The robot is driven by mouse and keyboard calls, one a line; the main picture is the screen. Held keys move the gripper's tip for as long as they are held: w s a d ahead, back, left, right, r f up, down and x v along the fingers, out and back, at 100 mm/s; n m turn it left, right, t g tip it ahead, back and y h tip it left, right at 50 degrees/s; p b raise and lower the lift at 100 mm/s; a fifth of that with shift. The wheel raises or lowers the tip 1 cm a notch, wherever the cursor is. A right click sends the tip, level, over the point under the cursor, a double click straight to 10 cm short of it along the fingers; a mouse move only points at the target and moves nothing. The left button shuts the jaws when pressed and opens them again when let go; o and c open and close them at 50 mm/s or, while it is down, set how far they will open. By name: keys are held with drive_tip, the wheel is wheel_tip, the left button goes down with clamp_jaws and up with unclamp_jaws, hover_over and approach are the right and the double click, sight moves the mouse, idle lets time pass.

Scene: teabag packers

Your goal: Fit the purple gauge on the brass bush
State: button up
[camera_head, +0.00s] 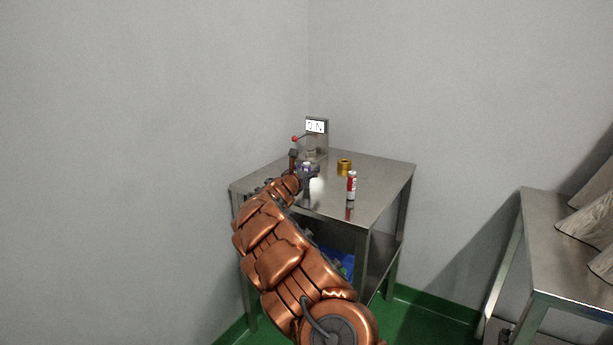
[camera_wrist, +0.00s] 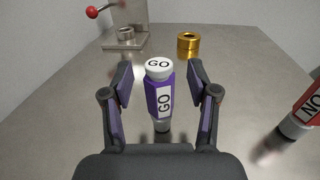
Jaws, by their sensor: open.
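The purple gauge (camera_wrist: 160,95) stands upright on the steel table, with a white top and a white label, both reading GO. My gripper (camera_wrist: 161,83) is open, with one finger on each side of the gauge and a gap showing on both sides. In the head view my gripper (camera_head: 304,176) is small and the gauge (camera_head: 307,167) is mostly hidden by it. The brass bush (camera_wrist: 188,43) is a gold ring standing on the table beyond the gauge, a little to the right. It also shows in the head view (camera_head: 344,166).
A red and white gauge marked NO (camera_wrist: 302,115) stands at the right, also in the head view (camera_head: 351,186). A metal fixture with a red-ball lever (camera_wrist: 125,35) and a sign (camera_head: 316,126) stands at the back. The table (camera_head: 385,176) is bare at its right.

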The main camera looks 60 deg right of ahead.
clamp_jaws()
idle(0.4)
